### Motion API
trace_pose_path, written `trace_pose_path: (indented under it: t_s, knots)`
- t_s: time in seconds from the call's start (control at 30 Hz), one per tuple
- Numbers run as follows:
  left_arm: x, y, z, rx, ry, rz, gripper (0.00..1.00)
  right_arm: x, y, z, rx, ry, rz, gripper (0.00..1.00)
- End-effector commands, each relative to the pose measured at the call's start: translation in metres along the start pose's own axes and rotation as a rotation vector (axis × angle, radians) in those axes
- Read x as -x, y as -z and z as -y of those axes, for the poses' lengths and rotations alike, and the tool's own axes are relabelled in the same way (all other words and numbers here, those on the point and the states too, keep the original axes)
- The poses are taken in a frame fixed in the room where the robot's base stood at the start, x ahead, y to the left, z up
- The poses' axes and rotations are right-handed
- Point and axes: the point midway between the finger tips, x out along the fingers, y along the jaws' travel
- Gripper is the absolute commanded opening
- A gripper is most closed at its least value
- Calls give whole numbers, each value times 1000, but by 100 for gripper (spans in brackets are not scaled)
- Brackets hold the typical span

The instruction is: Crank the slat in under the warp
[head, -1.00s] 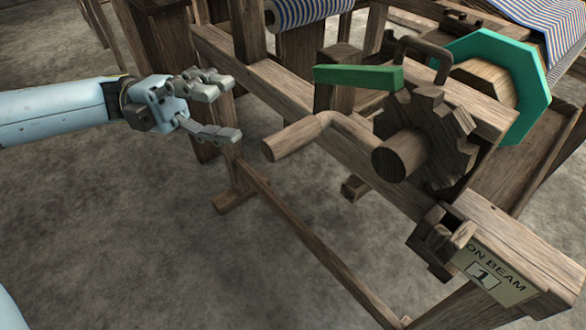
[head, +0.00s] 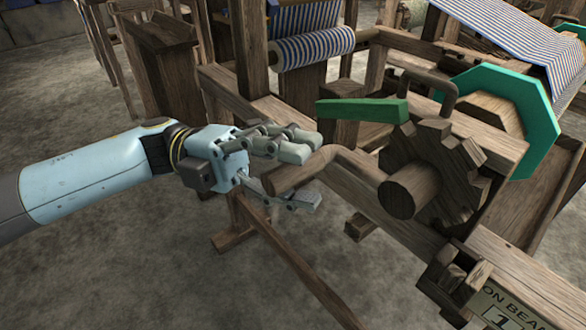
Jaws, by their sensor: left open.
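A wooden crank handle (head: 302,171) sticks out to the left from the hub (head: 410,192) of a toothed wooden wheel (head: 440,165) on the loom's side. My left gripper (head: 309,176) is open at the handle's free end. In the picture the handle crosses the gap between its fingers, one above and one below; I cannot tell whether they touch it. A green pawl (head: 362,110) lies at the top of the wheel. Blue-and-white striped warp or cloth (head: 500,35) slopes down behind a green octagonal flange (head: 515,115). I cannot pick out the slat. My right gripper is not in view.
A striped roll (head: 312,48) is at the back. The loom's side beam (head: 350,190) runs diagonally behind the crank. A box-like block (head: 455,280) and a label plate (head: 500,308) are at the lower right. Open floor (head: 130,270) lies at the lower left.

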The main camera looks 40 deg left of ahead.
Motion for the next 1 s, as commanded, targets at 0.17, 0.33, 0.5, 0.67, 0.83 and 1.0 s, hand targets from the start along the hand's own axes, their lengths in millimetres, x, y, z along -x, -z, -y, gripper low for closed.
trace_pose_path:
  t_s: [0.17,0.33,0.5,0.67,0.83,1.0]
  knots:
    - [0,0,0,0,0,0,48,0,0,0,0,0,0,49]
    - [0,0,0,0,0,0,28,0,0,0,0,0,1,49]
    - [0,0,0,0,-1,0,6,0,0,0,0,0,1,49]
    - [0,0,0,1,-1,0,0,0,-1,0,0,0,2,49]
    - [0,0,-1,1,-2,0,0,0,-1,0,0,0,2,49]
    - [0,-1,0,0,-6,0,0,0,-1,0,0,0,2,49]
